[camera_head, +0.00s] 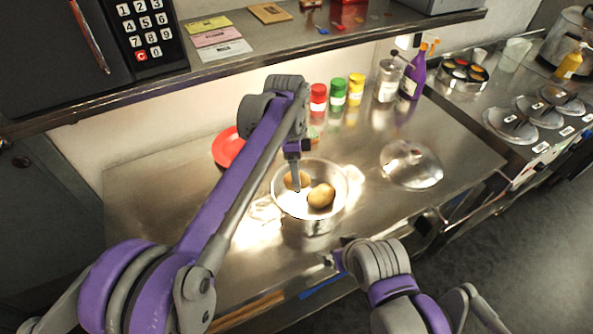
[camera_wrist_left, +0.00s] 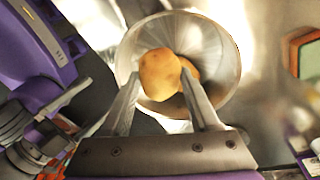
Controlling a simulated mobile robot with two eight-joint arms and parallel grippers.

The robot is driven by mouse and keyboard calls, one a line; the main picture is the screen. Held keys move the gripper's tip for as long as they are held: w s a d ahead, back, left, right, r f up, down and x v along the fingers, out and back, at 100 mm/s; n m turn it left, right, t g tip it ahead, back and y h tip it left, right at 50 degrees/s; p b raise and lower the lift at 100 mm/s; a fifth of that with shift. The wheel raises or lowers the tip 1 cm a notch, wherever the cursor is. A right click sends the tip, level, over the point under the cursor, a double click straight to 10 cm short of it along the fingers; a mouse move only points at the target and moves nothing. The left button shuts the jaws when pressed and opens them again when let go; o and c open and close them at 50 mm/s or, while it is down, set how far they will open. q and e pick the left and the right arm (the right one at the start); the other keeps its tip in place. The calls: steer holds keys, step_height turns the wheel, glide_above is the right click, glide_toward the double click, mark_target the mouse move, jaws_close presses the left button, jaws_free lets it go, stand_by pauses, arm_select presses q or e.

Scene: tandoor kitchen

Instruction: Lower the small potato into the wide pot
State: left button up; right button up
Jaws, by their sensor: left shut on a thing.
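The wide pot (camera_head: 303,226) is a shiny metal pot on the steel counter, open at the top. My left gripper (camera_head: 297,186) points down over its mouth, shut on a brown potato (camera_head: 291,179), partly hidden by a finger. In the left wrist view, the held potato (camera_wrist_left: 160,74) is between the fingertips of the left gripper (camera_wrist_left: 163,98), with the pot's wall (camera_wrist_left: 228,62) around it. Another potato (camera_head: 321,196) shows inside the pot, beside the gripper. My right gripper (camera_head: 334,259) is in front of the counter; its opening is unclear.
A metal lid (camera_head: 411,164) lies on the counter right of the pot. A red plate (camera_head: 229,148) is behind left. Red (camera_head: 318,98), green (camera_head: 338,95) and yellow (camera_head: 355,89) jars stand along the back. A shelf (camera_head: 250,62) overhangs the counter's back.

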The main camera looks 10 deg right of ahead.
arm_select(q)
steer(key=shift+f+b, duration=1.2)
steer(key=shift+f, duration=1.95)
arm_select(e)
steer(key=shift+s+f, duration=0.3)
steer(key=shift+f, duration=0.35)
steer(key=shift+s+f, duration=0.3)
steer(key=shift+f, duration=0.3)
steer(key=shift+s+f, duration=0.3)
steer(key=shift+f, duration=0.35)
arm_select(q)
steer(key=shift+f+b, duration=1.15)
steer(key=shift+f, duration=1.3)
arm_select(e)
steer(key=shift+s+f+g, duration=0.15)
steer(key=shift+s+f, duration=0.1)
steer(key=shift+f, duration=0.55)
steer(key=shift+s+f+g, duration=0.15)
steer(key=shift+s+f, duration=0.1)
steer(key=shift+f, duration=0.5)
arm_select(q)
steer(key=o, duration=1.5)
steer(key=shift+c, duration=0.2)
